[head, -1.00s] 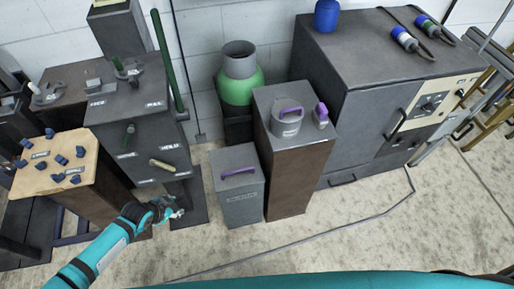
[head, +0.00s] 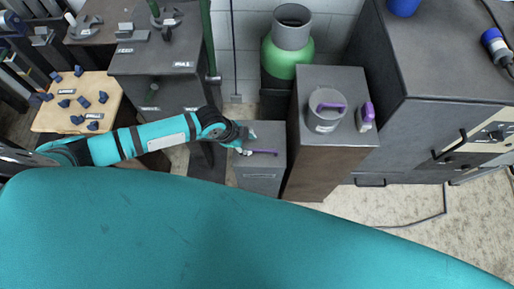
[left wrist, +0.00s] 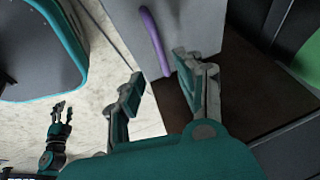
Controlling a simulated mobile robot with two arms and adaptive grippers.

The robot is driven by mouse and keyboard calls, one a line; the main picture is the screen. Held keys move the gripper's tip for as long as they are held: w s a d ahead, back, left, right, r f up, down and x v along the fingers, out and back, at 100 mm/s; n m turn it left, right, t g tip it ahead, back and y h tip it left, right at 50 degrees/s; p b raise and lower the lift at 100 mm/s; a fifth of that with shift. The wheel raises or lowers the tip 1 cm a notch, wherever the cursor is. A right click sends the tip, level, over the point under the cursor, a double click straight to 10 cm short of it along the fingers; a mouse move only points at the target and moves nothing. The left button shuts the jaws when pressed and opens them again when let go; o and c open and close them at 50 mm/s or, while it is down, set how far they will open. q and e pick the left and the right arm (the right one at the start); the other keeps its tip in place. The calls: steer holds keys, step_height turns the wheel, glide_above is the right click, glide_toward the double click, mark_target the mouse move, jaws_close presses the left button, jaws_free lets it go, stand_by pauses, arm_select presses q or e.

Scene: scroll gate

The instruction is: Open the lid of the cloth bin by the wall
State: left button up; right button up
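The cloth bin (head: 260,180) is a grey box on the floor with a flat, closed lid (head: 270,132) and a purple bar handle (head: 262,152). My left gripper (head: 245,145) is over the left part of the lid, at the handle's left end. In the left wrist view the open fingers of the left gripper (left wrist: 157,82) point toward the purple handle (left wrist: 154,42), which lies beyond the fingertips with nothing gripped. My right gripper (left wrist: 60,112) shows small at the lower left there, its fingers apart and empty; it is not in the head view.
A brown-sided pedestal (head: 320,165) with a grey pot (head: 326,112) and a purple-topped item (head: 366,117) stands close right of the bin. A green cylinder (head: 285,60) is behind. A grey cabinet (head: 165,95) stands left. Bare floor (head: 405,205) lies at the right front.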

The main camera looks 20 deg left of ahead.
mark_target(258, 150)
arm_select(q)
steer(key=b+x, duration=0.1)
steer(key=x, duration=0.5)
steer(key=shift+w+d+f, duration=0.1)
steer(key=shift+w+f, duration=0.05)
steer(key=shift+f, duration=0.1)
steer(key=shift+w+d+f, duration=0.1)
steer(key=shift+w+f, duration=0.05)
steer(key=shift+f, duration=0.2)
steer(key=shift+d+f, duration=0.1)
steer(key=shift+f, duration=0.1)
steer(key=c, duration=0.7)
jaws_close()
arm_select(e)
steer(key=shift+w+d+f, duration=0.5)
steer(key=shift+w+f, duration=0.05)
steer(key=shift+f, duration=0.05)
steer(key=shift+w+a, duration=0.1)
